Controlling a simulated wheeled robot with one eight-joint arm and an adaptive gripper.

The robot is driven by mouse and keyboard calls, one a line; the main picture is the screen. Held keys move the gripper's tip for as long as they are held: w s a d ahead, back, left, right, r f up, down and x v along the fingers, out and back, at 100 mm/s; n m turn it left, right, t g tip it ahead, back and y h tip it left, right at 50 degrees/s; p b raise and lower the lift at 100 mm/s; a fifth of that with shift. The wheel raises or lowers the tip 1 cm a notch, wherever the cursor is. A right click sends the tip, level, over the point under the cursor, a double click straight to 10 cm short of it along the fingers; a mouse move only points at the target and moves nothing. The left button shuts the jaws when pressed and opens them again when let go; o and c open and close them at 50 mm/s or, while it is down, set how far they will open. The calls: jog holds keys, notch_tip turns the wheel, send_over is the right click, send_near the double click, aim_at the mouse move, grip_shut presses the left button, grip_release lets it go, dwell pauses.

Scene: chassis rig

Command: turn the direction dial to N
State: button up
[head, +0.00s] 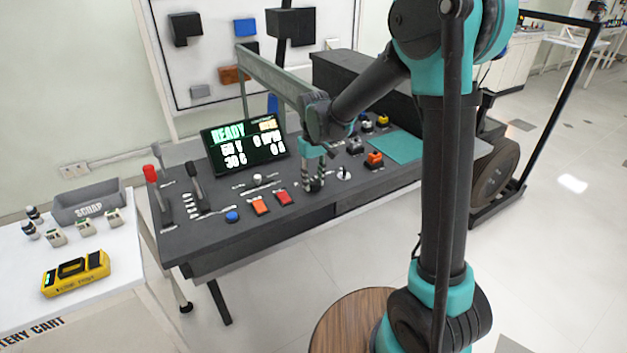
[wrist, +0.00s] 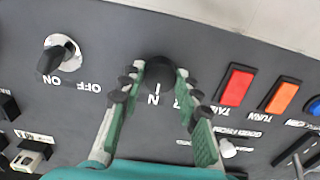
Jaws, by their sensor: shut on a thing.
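The direction dial (wrist: 158,74) is a round black knob on the dark console panel. In the wrist view, its labels appear upside down or tilted, with an N just below it and a partly covered R to the right. A short white line shows at the knob's near edge, close to the N; I cannot tell surely whether it is the pointer. My gripper (wrist: 160,70) is shut on the dial, one finger on each side. In the head view my gripper (head: 313,184) points down at the console, and its fingers mostly hide the dial.
An ON/OFF switch (wrist: 60,55) sits beside the dial. Red (wrist: 236,86) and orange (wrist: 280,97) buttons lie on the other side. The display (head: 245,145) reads READY. Levers (head: 152,178) stand at the console's left. A battery cart (head: 110,275) stands farther left.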

aim_at(314, 181)
jog(key=o, duration=1.2)
jog(key=shift+c, duration=0.2)
notch_tip(314, 181, up, 12)
